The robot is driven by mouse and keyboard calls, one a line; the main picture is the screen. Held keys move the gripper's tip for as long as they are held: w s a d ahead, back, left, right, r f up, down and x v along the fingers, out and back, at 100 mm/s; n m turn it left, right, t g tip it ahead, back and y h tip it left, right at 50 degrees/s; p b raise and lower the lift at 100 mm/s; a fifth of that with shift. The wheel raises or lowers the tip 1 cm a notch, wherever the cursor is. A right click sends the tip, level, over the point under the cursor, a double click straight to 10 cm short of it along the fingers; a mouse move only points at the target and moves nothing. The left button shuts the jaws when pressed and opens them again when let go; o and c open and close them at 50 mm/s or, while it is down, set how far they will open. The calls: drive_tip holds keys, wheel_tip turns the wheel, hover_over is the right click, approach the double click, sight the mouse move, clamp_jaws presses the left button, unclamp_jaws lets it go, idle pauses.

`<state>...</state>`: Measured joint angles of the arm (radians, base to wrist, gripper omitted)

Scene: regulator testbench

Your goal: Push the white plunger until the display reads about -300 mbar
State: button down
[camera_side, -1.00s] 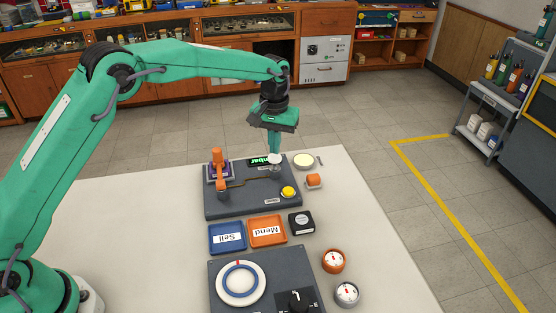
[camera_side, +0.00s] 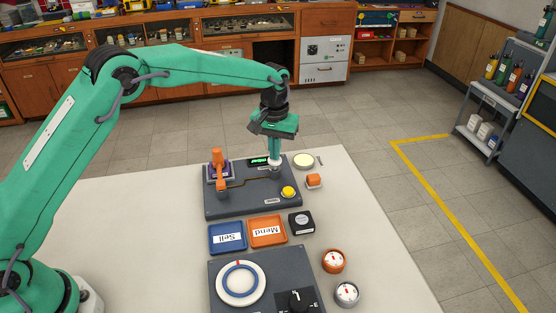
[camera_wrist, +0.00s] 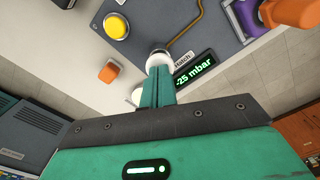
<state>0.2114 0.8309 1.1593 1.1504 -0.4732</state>
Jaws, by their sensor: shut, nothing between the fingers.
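The white plunger (camera_wrist: 158,58) stands on the dark grey test panel (camera_side: 240,205), near its far right corner. It also shows in the side view (camera_side: 275,165). My gripper (camera_wrist: 160,72) is shut and empty, pointing down with its fingertips at the plunger's top. They look to be touching it, but I cannot tell for sure. The display (camera_wrist: 195,68) beside the plunger reads -25 mbar in green. In the side view the display (camera_side: 260,161) is too small to read.
A yellow button (camera_side: 288,192) and an orange lever fitting (camera_side: 219,168) sit on the same panel. An orange block (camera_side: 313,181) and a cream round disc (camera_side: 304,161) lie to the right. Blue (camera_side: 214,247) and orange (camera_side: 283,242) trays are in front.

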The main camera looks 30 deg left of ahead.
drive_tip(key=shift+f, duration=0.85)
drive_tip(key=shift+r, duration=1.8)
drive_tip(key=shift+f, duration=0.15)
drive_tip(key=shift+f, duration=1.4)
drive_tip(key=shift+r, duration=1.55)
drive_tip(key=shift+f, duration=0.2)
